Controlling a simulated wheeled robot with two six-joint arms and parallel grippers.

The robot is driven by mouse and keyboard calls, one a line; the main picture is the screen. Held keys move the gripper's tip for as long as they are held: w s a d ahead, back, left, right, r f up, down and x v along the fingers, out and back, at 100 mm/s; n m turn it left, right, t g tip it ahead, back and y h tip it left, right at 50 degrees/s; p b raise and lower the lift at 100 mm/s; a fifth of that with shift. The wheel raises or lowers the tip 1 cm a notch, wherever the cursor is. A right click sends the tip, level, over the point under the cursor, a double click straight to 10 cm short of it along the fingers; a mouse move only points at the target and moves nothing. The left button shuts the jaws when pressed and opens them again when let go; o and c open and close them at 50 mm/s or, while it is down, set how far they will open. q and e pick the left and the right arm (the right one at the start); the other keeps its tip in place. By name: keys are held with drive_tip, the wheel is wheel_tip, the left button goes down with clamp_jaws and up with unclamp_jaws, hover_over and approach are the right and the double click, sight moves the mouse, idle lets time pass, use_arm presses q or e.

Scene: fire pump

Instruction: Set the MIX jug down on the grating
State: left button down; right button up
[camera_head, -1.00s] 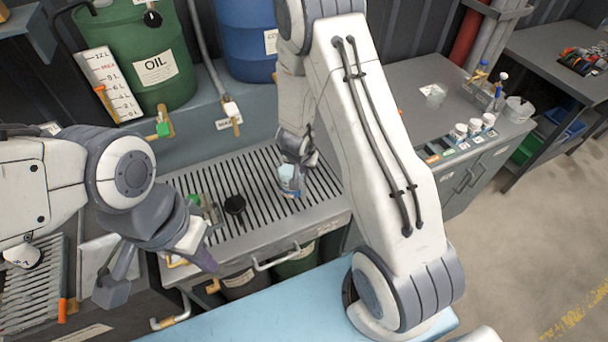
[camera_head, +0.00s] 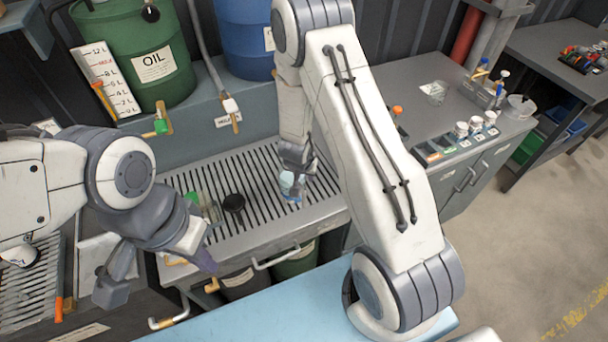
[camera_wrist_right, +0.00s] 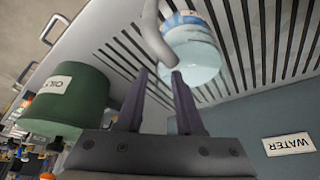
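The MIX jug (camera_head: 291,184), a clear vessel with a pale blue band, stands upright on the slotted grating (camera_head: 262,222), below my right gripper (camera_head: 296,160). Its lettering is not readable. The right wrist view shows the jug (camera_wrist_right: 194,55) and its pale curved handle (camera_wrist_right: 153,38) just beyond the fingertips of my right gripper (camera_wrist_right: 159,75). The fingers are apart, with grating visible between them; the handle's lower end is close to one fingertip. My left gripper (camera_head: 198,252) hangs at the grating's front left corner; its finger gap is hidden.
The green OIL drum (camera_head: 150,60) and blue drum (camera_head: 243,40) stand behind. Several small white pots (camera_head: 461,131) line the right counter. The grating's front middle is clear.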

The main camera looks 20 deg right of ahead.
drive_tip(key=p+v, duration=0.4)
drive_tip(key=v, duration=0.8)
drive_tip(key=s+a+r+n+y, duration=0.3)
drive_tip(key=a+r, duration=0.2)
drive_tip(key=a, duration=0.3)
drive_tip(key=s+a+r+n+y, duration=0.2)
drive_tip(key=a+r+n, duration=0.25)
drive_tip(key=a, duration=0.35)
drive_tip(key=s+a+r+n+g, duration=0.35)
drive_tip(key=s+r, duration=0.25)
drive_tip(key=s, duration=0.4)
drive_tip(key=s+d+r+n+h, duration=0.1)
drive_tip(key=s+d+n, duration=0.3)
drive_tip(key=s, duration=0.4)
drive_tip(key=shift+s+r, duration=0.2)
drive_tip(key=shift+r, duration=0.7)
drive_tip(key=shift+d+f, duration=0.1)
